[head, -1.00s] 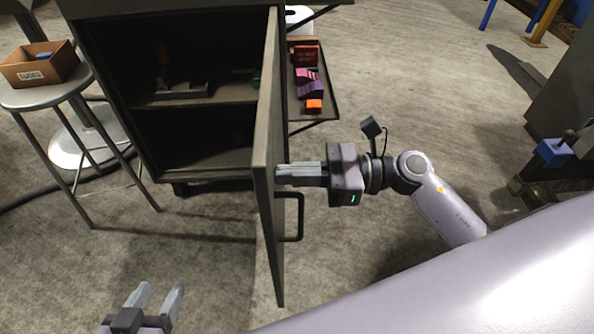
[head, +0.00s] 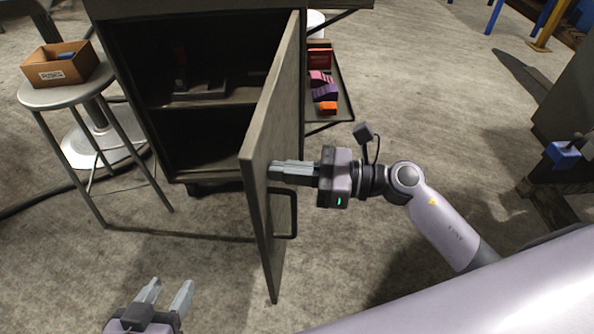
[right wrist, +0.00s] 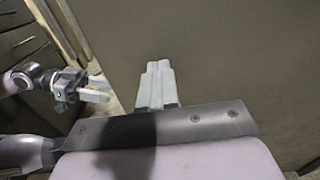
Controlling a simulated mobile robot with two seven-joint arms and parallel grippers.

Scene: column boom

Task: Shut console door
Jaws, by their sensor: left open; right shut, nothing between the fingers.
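The console door (head: 262,165) is a dark panel hinged at the right side of the console (head: 175,181), and it stands open, with the shelves inside visible. Its handle (head: 294,213) is on the right-hand, outer face. My right gripper (head: 272,171) is shut and empty, its fingertips at the door's outer face above the handle; they appear to touch it. In the right wrist view the shut fingers (right wrist: 157,85) point at the door panel (right wrist: 230,60). My left gripper (head: 168,291) is open and empty at the bottom of the head view, left of the door; it also shows in the right wrist view (right wrist: 102,90).
A round stool (head: 65,97) with a cardboard box (head: 60,65) stands left of the console. A side shelf (head: 343,95) with colored items juts out behind the door. A blue-handled vise-like object (head: 563,154) is at far right. Floor before the console is clear.

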